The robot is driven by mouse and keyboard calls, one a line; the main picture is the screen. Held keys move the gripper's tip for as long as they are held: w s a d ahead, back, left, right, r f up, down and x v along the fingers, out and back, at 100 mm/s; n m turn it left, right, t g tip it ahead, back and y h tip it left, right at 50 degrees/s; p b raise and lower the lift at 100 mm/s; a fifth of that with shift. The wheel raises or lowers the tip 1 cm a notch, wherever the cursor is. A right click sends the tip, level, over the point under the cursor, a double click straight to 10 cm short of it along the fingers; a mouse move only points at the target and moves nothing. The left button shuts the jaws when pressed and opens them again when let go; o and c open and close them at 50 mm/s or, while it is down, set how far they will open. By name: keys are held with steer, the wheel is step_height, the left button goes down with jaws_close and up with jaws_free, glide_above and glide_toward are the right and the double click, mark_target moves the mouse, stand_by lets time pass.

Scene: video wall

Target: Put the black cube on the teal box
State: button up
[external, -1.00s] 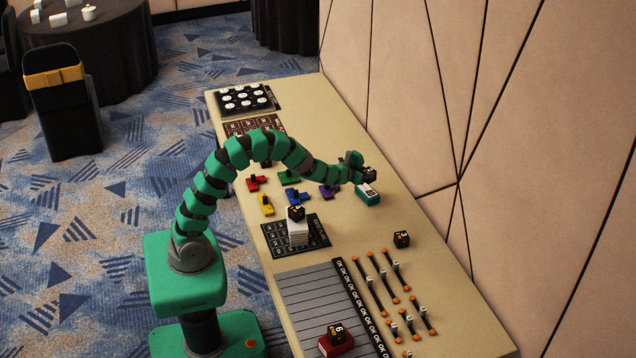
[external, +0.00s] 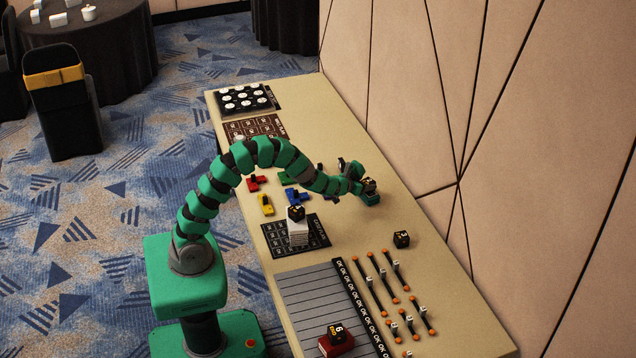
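A small black cube with orange marks (external: 370,185) is at the end of my arm, low over the teal box (external: 371,198). My gripper (external: 364,181) looks shut on this cube, though its fingers are small and partly hidden. The cube's underside appears at the top of the teal box; I cannot tell whether they touch. The teal box lies on the long beige table near its wall side, and my gripper and the cube cover part of it.
Other black cubes sit on a white stack (external: 298,232), on a red box (external: 336,344), and alone on the table (external: 401,239). Coloured pieces (external: 266,205) lie under my arm. Cable-like strips (external: 389,285) are at the front right. Bare table (external: 440,265) runs along the wall side.

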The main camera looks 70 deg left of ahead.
steer(key=shift+s+d+r, duration=0.2)
steer(key=shift+s+r, duration=0.1)
steer(key=shift+s, duration=0.05)
steer(key=p+v, duration=0.1)
steer(key=v, duration=1)
steer(key=shift+p, duration=0.3)
steer(key=d+r+m+t+h, duration=0.15)
steer(key=d+r, duration=0.35)
steer(key=r, duration=0.9)
steer(key=d+r+m+t+h, duration=0.1)
steer(key=d+r+h, duration=0.25)
steer(key=r, duration=1.15)
steer(key=s+d+r+m, duration=0.2)
steer(key=s+r, duration=1.7)
steer(key=r, duration=0.4)
steer(key=shift+r, duration=0.4)
